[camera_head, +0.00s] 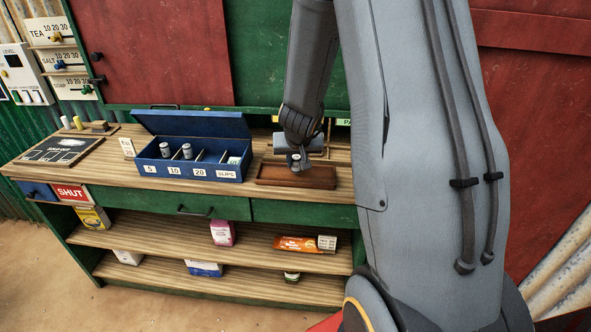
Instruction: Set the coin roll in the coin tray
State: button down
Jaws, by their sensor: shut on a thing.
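The coin tray appears to be the open blue box (190,182) on the counter, with compartments marked 5, 10, 20 and SLIPS. One grey roll (165,149) stands in the 5 compartment and another roll (187,151) in the 10 compartment. The 20 compartment looks empty, and something pale lies in SLIPS. My gripper (296,164) is to the right of the box, low over a brown wooden tray (320,181). It is shut on a small grey thing, apparently the coin roll (295,160). My gripper hides most of it, and I cannot tell whether it touches the brown tray.
The blue lid (190,123) stands open behind the box. A small card (127,147) stands left of the box, and a dark slate board (58,151) lies at the counter's left end. Shelves below hold several packages. My arm hides the counter's right end.

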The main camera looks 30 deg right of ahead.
jog(key=shift+f, duration=0.8)
jog(key=shift+f+b, duration=0.1)
jog(key=shift+b, duration=0.25)
jog(key=c, duration=1.5)
grip_release()
